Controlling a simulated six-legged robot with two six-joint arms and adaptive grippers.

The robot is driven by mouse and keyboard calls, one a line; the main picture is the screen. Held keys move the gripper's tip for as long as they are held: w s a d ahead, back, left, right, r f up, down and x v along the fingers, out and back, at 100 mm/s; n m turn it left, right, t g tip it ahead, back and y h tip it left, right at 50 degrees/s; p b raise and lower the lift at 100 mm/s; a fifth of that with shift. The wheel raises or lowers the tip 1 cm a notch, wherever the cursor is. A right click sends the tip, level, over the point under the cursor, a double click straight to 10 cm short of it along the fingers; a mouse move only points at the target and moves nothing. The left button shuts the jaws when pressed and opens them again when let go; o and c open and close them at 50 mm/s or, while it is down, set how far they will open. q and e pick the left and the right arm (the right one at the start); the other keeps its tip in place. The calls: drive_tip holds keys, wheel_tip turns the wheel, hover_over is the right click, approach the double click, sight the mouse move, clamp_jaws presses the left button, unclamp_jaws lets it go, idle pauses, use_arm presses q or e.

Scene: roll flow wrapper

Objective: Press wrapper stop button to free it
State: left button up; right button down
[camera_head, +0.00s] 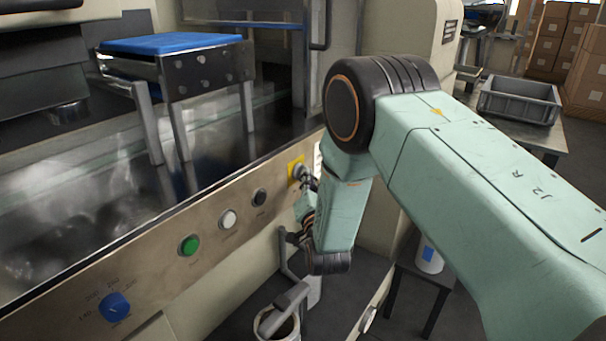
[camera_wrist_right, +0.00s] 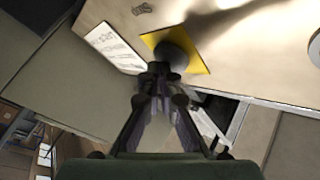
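The stop button's yellow plate (camera_head: 293,167) is at the right end of the wrapper's front panel; my right gripper partly covers the button in the head view. In the right wrist view, the dark round button (camera_wrist_right: 174,54) sits on its yellow plate (camera_wrist_right: 204,62). My right gripper (camera_wrist_right: 160,78) has its fingertips together, directly in front of the button, overlapping its lower edge. I cannot tell whether they touch it. In the head view the right gripper (camera_head: 303,182) is small and partly hidden by its own arm. My left gripper is not in view.
Left of the stop button, the panel carries a black button (camera_head: 260,197), a white button (camera_head: 228,219), a green button (camera_head: 189,245) and a blue knob (camera_head: 115,306). A bin (camera_head: 277,325) stands below. A grey crate (camera_head: 520,98) is on a table at right.

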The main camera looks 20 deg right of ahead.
drive_tip(key=shift+a, duration=0.1)
drive_tip(key=s+d+p, duration=0.2)
drive_tip(key=s+d, duration=0.1)
drive_tip(key=s, duration=0.2)
drive_tip(key=shift+s+p, duration=0.15)
drive_tip(key=shift+p, duration=0.2)
drive_tip(key=shift+d, duration=0.1)
